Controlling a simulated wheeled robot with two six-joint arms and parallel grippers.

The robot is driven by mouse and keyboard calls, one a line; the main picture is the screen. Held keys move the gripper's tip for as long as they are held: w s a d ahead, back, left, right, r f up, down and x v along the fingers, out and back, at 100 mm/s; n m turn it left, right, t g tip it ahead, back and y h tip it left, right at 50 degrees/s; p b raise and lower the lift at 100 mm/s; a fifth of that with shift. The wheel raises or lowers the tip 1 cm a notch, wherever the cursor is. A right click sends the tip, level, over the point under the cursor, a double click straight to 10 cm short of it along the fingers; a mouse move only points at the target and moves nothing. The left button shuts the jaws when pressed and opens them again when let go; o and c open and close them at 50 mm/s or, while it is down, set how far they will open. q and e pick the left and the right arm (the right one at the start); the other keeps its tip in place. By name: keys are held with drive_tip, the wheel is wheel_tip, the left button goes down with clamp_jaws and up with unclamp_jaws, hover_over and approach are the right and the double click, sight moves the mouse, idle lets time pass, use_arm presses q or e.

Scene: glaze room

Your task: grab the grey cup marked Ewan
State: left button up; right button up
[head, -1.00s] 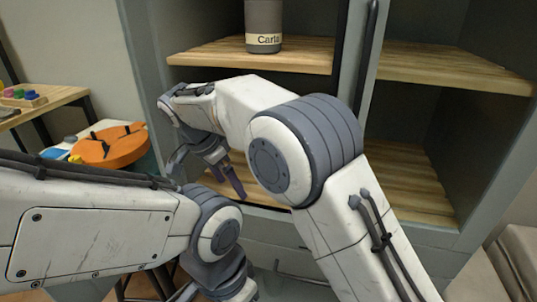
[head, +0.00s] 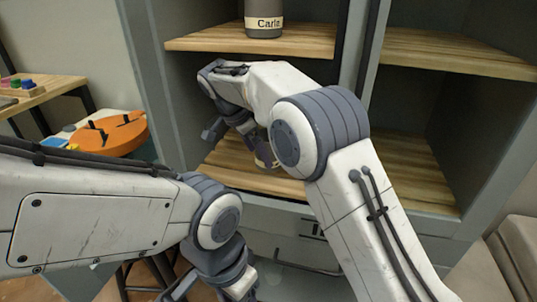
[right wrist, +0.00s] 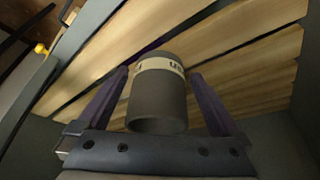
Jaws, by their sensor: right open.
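A grey cup (right wrist: 158,105) with a cream band stands on the lower left shelf and shows large in the right wrist view. Its lettering is turned partly away, and I cannot read the name. In the head view only a piece of this cup (head: 268,160) shows, behind my right arm. My right gripper (right wrist: 158,76) is open, with one purple finger on each side of the cup; I cannot tell whether they touch it. It is partly hidden in the head view (head: 250,146). Another grey cup (head: 264,10), marked Carla, stands on the upper shelf. My left gripper (head: 218,288) is low, partly cut off.
The upper shelf board (head: 210,40) runs above my right forearm, and a grey upright (head: 365,50) divides the cabinet. The right-hand shelf (head: 450,60) looks bare. An orange round object (head: 115,136) and a wooden table (head: 55,88) stand to the left.

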drive_tip(key=w+d+f, duration=0.1)
drive_tip(key=d+f+b, duration=0.1)
drive_tip(key=shift+w+d, duration=0.35)
drive_tip(key=shift+d, duration=0.05)
drive_tip(key=shift+w+d+f, duration=0.1)
drive_tip(key=shift+d+f, duration=0.05)
drive_tip(key=shift+f, duration=0.25)
drive_tip(key=shift+r, duration=0.1)
drive_tip(key=c, duration=1.3)
